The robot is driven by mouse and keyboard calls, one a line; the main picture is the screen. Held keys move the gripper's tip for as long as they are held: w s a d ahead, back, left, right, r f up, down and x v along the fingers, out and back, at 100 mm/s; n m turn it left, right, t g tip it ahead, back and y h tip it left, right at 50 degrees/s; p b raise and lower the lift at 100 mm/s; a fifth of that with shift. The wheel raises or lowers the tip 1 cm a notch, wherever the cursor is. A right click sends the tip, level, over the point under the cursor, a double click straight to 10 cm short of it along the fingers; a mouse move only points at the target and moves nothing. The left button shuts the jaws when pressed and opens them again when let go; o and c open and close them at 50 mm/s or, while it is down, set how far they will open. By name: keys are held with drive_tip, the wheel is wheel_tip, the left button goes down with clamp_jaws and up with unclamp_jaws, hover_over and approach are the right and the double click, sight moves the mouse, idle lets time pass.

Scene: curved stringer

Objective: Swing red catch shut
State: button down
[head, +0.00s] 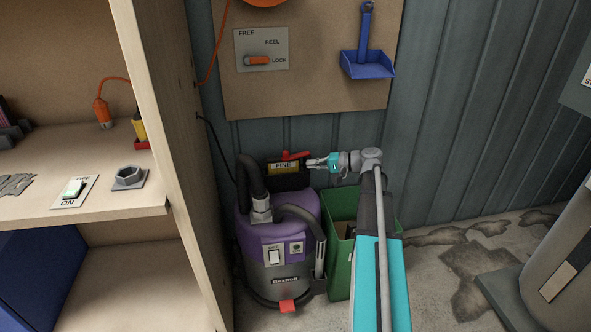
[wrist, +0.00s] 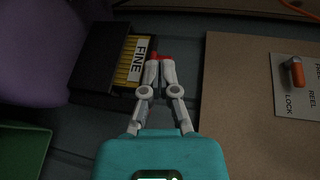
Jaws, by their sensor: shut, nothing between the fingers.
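The red catch (head: 295,155) is a small lever at the top of a black box with a yellow filter labelled FINE (head: 283,167), behind the purple vacuum. It looks tilted in the head view. My gripper (head: 309,163) is shut and empty, just right of the catch and box. In the wrist view the fingertips (wrist: 160,63) are together beside the FINE label (wrist: 140,58).
The purple and grey vacuum (head: 280,240) stands below the box, with a black hose and an orange-red tab at its foot. A green bin (head: 340,275) is to its right. A pegboard (head: 310,90) with a FREE/REEL/LOCK switch is above. Wooden shelving (head: 165,130) bounds the left.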

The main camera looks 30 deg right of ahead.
drive_tip(key=d+f+m+t+b, duration=0.1)
drive_tip(key=d+t+b, duration=0.2)
drive_tip(key=d, duration=0.5)
drive_tip(key=shift+s+f+y+b, duration=0.3)
drive_tip(key=shift+s+b, duration=0.1)
drive_tip(key=shift+b, duration=0.1)
drive_tip(key=x, duration=1.4)
